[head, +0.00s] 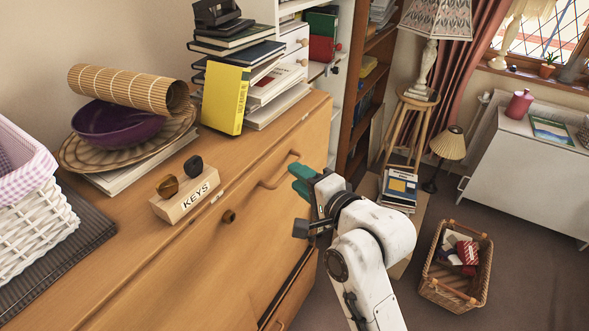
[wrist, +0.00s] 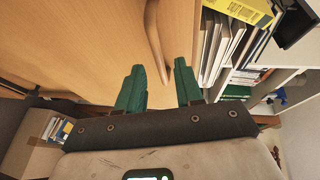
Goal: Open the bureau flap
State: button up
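The bureau flap (head: 250,205) is the broad sloping wooden front in the head view and looks shut. A bowed wooden handle (head: 278,172) sits near its upper right, and a round dark knob (head: 228,216) is further left. My gripper (head: 300,204) is beside the flap, to the right of and below the handle. In the wrist view, my gripper (wrist: 161,85) shows two green fingers apart with nothing between them. The handle (wrist: 155,40) appears just beyond the fingertips, roughly in line with the gap. I cannot tell any contact with the flap.
The bureau top holds a KEYS block (head: 187,196), a purple bowl (head: 118,124), a yellow book (head: 226,98), stacked books and a white basket (head: 35,230). A wicker basket (head: 456,267) and a book-topped box stand on the floor to the right. Shelves stand behind.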

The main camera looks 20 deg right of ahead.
jog(key=shift+x, duration=1.45)
jog(key=shift+s+a, duration=0.1)
grip_shut()
jog(key=shift+f, duration=0.15)
